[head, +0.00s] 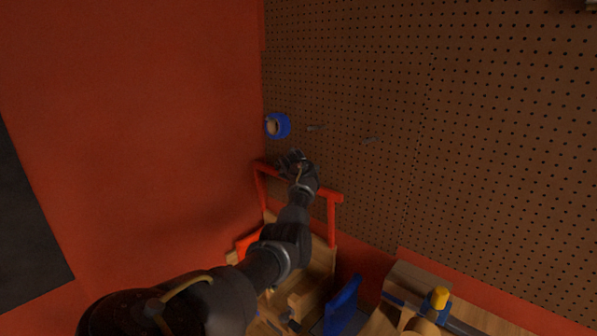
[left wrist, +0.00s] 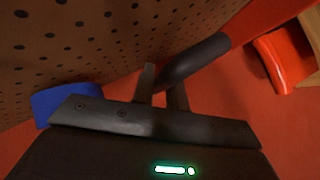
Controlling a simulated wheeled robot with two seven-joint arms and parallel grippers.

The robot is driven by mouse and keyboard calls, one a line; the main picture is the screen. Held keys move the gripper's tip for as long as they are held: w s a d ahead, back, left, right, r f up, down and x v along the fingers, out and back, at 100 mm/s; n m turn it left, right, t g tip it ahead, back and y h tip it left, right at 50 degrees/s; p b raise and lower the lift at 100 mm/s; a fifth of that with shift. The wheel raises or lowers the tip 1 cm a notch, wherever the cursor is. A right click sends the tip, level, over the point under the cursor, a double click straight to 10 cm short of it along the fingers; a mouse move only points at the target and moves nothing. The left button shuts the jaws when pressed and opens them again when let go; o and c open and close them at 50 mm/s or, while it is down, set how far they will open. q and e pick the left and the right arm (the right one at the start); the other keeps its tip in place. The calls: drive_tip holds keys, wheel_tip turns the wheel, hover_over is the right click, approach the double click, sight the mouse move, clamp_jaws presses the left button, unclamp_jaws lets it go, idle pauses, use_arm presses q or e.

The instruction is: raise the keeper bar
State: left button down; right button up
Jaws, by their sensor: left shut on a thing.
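My left gripper (head: 297,163) is at the end of my left arm, in front of the pegboard and close to a red frame's top bar in the head view. In the left wrist view, the left gripper (left wrist: 165,88) is shut on a dark round bar (left wrist: 203,58). In the head view I cannot make the bar out from the dark gripper. My right gripper is in neither view.
The pegboard (head: 480,120) rises behind, meeting a red wall (head: 130,100). A blue tape roll (head: 277,125) and pegs are on it. The red frame (head: 333,215) stands below the gripper. A blue item (head: 343,305) and a wooden block (head: 408,281) are lower right.

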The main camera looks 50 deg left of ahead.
use_arm(q)
drive_tip(key=shift+w+a, duration=0.1)
drive_tip(key=shift+w, duration=0.05)
drive_tip(key=shift+r, duration=0.1)
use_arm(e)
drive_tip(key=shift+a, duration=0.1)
use_arm(q)
drive_tip(key=c, duration=1.4)
unclamp_jaws()
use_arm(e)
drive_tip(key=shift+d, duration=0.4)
